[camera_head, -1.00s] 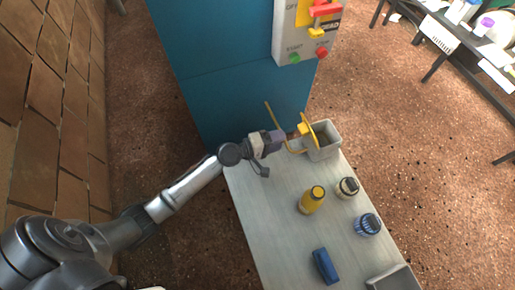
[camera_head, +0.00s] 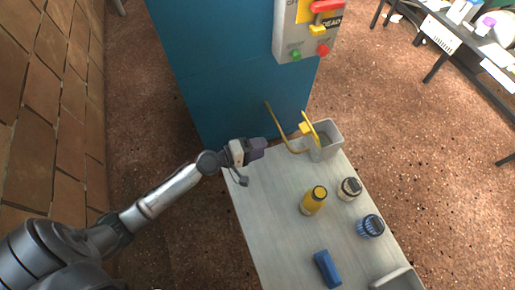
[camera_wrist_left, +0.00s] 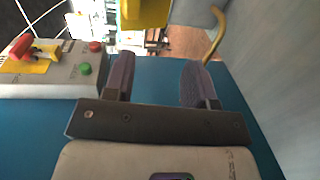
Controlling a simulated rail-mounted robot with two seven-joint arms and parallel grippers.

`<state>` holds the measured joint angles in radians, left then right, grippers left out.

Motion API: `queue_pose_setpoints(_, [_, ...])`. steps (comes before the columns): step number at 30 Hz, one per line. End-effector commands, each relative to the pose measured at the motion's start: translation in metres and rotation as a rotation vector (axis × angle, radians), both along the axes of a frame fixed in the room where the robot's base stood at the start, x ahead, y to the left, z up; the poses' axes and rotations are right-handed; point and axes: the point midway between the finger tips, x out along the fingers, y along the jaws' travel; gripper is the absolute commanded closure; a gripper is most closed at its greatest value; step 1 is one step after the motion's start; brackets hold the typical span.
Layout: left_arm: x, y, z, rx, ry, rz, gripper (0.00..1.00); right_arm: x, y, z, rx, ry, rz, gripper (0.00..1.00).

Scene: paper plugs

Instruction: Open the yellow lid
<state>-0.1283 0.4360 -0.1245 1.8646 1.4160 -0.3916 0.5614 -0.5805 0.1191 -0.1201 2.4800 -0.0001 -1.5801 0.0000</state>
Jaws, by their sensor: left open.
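The yellow lid (camera_head: 311,129) stands raised and tilted at the left rim of a small grey box (camera_head: 326,143) at the far end of the table, leaving the box's mouth uncovered. A yellow piece also shows at the top of the left wrist view (camera_wrist_left: 146,12), probably the lid. My left gripper (camera_head: 262,146) is to the left of the lid, apart from it. In the left wrist view my left gripper (camera_wrist_left: 158,78) has its two fingers spread with nothing between them. My right gripper is not in view.
A curved yellow pipe (camera_head: 281,129) runs between my left gripper and the box. A blue cabinet with a control panel (camera_head: 308,38) stands behind. On the table (camera_head: 272,215) are a yellow bottle (camera_head: 314,200), two jar-like items (camera_head: 349,188) (camera_head: 370,226) and a blue block (camera_head: 327,268).

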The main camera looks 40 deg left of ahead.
Motion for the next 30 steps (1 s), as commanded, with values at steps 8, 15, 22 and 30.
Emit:
queue_pose_setpoints(8, [-0.003,0.002,0.0,-0.001,-0.001,-0.001,0.49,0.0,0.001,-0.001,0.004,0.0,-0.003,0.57])
queue_pose_setpoints(15, [-0.003,0.002,0.0,0.0,0.0,-0.001,0.49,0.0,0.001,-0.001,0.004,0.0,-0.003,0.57])
queue_pose_setpoints(22, [-0.003,0.002,0.0,0.0,0.0,-0.001,0.49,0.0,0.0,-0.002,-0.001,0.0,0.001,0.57])
queue_pose_setpoints(30, [-0.02,0.012,0.001,0.001,0.003,-0.001,0.49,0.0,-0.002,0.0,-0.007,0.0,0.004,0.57])
